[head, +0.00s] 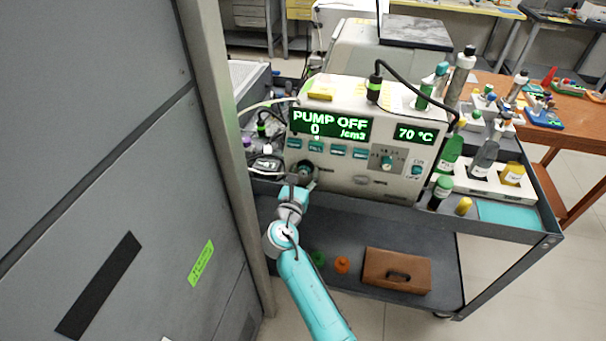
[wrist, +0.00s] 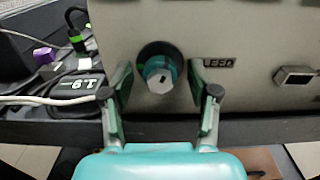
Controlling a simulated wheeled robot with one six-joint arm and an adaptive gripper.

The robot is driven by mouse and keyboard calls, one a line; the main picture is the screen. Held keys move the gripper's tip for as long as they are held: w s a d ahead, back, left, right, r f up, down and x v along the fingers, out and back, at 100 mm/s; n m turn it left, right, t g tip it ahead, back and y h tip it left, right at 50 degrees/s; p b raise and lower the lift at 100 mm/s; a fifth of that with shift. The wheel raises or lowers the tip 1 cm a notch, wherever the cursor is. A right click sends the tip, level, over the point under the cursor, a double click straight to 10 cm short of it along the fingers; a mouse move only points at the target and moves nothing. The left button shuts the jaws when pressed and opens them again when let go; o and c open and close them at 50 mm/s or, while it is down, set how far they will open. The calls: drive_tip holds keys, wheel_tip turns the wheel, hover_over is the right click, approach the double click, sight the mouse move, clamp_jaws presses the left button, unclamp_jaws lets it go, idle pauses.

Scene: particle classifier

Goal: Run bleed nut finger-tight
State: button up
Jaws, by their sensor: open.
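The bleed nut (wrist: 160,72) is a round teal and white knob with a small dark mark on its face. It sits in a dark round recess on the front of the beige particle classifier (head: 340,175), beside a label partly reading "LEED". My gripper (wrist: 160,97) is open, with one finger on each side of the nut and visible gaps between. The fingers do not appear to touch it. In the head view my gripper (head: 303,172) is at the lower left of the panel and covers part of the nut. The display (head: 330,124) reads "PUMP OFF", "0 /cm3" and "70 °C".
The classifier stands on a dark cart (head: 500,228) with bottles at right. Cables and a pale tube (wrist: 45,98) lie left of the nut. A grey cabinet (head: 110,150) stands close left of my arm. A brown case (head: 397,270) lies on the lower shelf.

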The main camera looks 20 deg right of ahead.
clamp_jaws()
